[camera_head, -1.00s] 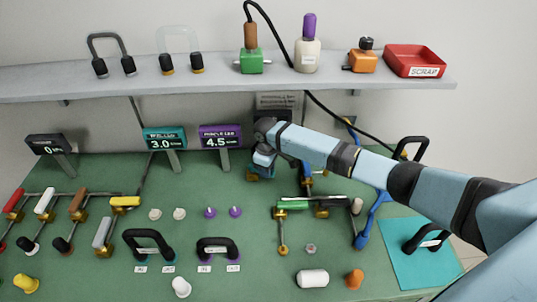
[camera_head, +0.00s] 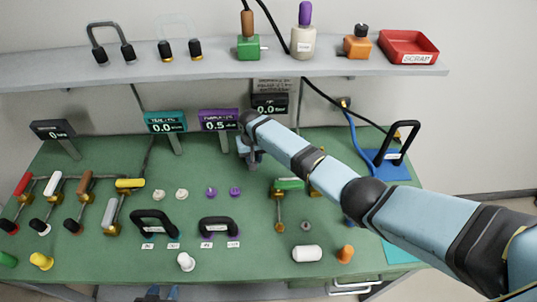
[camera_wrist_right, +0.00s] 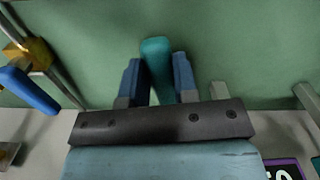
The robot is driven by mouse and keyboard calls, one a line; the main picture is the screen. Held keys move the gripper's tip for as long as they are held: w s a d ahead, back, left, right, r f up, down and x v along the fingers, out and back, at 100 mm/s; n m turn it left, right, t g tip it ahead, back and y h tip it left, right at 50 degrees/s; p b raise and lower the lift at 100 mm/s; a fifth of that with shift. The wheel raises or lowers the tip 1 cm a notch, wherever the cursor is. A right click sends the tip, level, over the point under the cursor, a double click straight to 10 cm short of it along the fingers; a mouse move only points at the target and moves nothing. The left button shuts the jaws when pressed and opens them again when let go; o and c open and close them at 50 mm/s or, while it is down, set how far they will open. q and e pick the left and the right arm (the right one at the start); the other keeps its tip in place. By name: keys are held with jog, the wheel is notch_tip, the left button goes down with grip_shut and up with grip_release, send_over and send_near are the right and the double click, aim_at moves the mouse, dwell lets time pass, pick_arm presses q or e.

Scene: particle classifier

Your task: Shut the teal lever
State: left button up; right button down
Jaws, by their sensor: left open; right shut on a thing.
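The teal lever (camera_wrist_right: 155,45) shows in the right wrist view, upright between the blue fingers of my right gripper (camera_wrist_right: 158,68). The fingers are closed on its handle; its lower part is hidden. In the head view my right gripper (camera_head: 251,155) is at the back of the green bench, below the purple display, and the lever cannot be made out there. The teal display (camera_head: 165,122) reads 0.0. My left gripper (camera_head: 157,292) is open at the bottom edge of the head view, mostly cut off, away from the lever.
A blue-handled brass valve (camera_wrist_right: 30,88) lies left of my right gripper in the wrist view. The purple display (camera_head: 218,119) reads 0.5. Black-handled clamps (camera_head: 154,222) and several small levers stand on the bench. A grey shelf (camera_head: 210,72) runs above.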

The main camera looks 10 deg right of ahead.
jog(key=shift+a+m+p, duration=0.3)
jog(key=shift+a+m, duration=0.25)
jog(key=shift+m, duration=0.55)
jog(key=shift+w, duration=0.1)
jog(key=c, duration=0.9)
grip_release()
notch_tip(320, 180, up, 8)
jog(key=shift+f, duration=0.2)
